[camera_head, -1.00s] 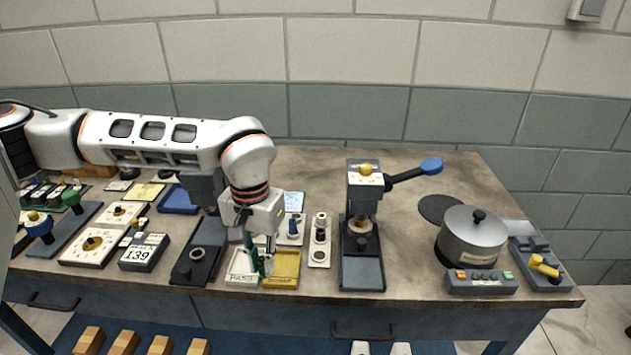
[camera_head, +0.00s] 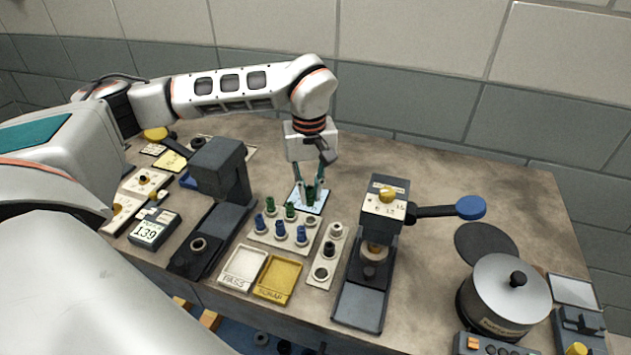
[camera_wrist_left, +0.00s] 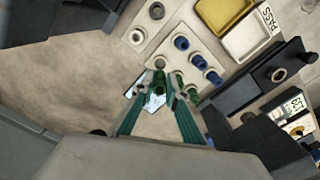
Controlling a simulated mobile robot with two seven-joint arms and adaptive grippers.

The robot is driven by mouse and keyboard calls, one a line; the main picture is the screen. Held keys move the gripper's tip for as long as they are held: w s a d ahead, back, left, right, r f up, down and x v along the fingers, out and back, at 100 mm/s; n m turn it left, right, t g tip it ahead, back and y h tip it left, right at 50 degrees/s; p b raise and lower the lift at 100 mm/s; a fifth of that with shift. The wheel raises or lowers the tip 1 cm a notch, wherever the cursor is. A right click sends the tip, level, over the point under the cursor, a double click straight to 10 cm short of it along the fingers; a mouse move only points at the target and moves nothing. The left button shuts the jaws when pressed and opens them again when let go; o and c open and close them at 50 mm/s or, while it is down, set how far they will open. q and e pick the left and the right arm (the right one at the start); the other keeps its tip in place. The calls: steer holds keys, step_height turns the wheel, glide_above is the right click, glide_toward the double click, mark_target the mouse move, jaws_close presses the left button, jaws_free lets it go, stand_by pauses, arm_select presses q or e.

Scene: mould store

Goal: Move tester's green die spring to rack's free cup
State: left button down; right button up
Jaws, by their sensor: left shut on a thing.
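My left gripper (camera_head: 312,192) is shut on the green die spring (camera_wrist_left: 160,80), held upright between the teal fingertips just behind the rack. The rack (camera_head: 262,239) is a pale block with two rows of cups. Its front row holds blue springs (camera_head: 280,230); its back row holds green springs (camera_head: 270,205). The rack's free cup (camera_head: 312,220) is at the right end of the back row; in the left wrist view it (camera_wrist_left: 159,62) lies just beyond the held spring. The dark tester (camera_head: 222,165) has an empty ring seat (camera_head: 197,245). My right gripper is out of view.
A pale strip with cups (camera_head: 322,268) is right of the rack. PASS (camera_head: 243,267) and yellow SCRAP (camera_head: 278,279) trays lie in front. A press with a blue-knobbed lever (camera_head: 386,205) and a lidded pot (camera_head: 505,295) stand farther right.

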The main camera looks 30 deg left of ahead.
mark_target(310, 206)
arm_select(q)
steer(key=shift+s+f, duration=0.3)
steer(key=shift+f, duration=0.4)
step_height(310, 206, down, 2)
steer(key=shift+w+f, duration=0.1)
steer(key=shift+w, duration=0.05)
steer(key=shift+f, duration=0.5)
steer(key=shift+f, duration=1)
stand_by(1.7)
steer(key=c, duration=1.9)
jaws_free()
steer(key=o, duration=0.4)
